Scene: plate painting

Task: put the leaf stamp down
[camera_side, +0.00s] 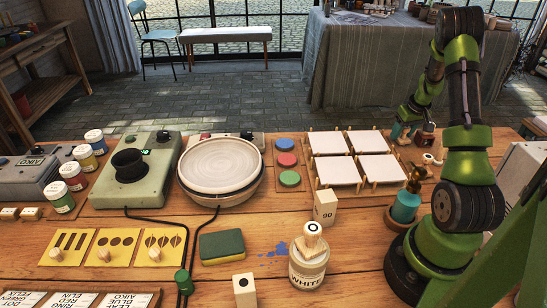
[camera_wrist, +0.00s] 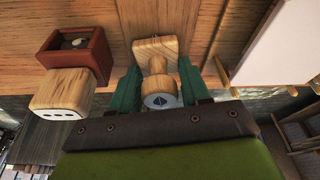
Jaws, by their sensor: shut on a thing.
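My gripper (camera_side: 402,130) is at the back right of the table, low over a wooden board beside the white tiles. In the wrist view its two green fingers (camera_wrist: 160,82) are shut on the leaf stamp (camera_wrist: 155,50). The stamp is pale wood with a broad block, a narrow neck and a round end bearing a dark leaf mark, which faces the wrist camera. In the side view the stamp is mostly hidden by the fingers. I cannot tell whether its far end touches the board.
A dark red box (camera_wrist: 82,48) and a wooden stamp with dots (camera_wrist: 60,92) are close left of my gripper in the wrist view. White tiles (camera_side: 372,168) on wooden posts stand left of it in the side view. A teal pot (camera_side: 405,207) stands nearer my base.

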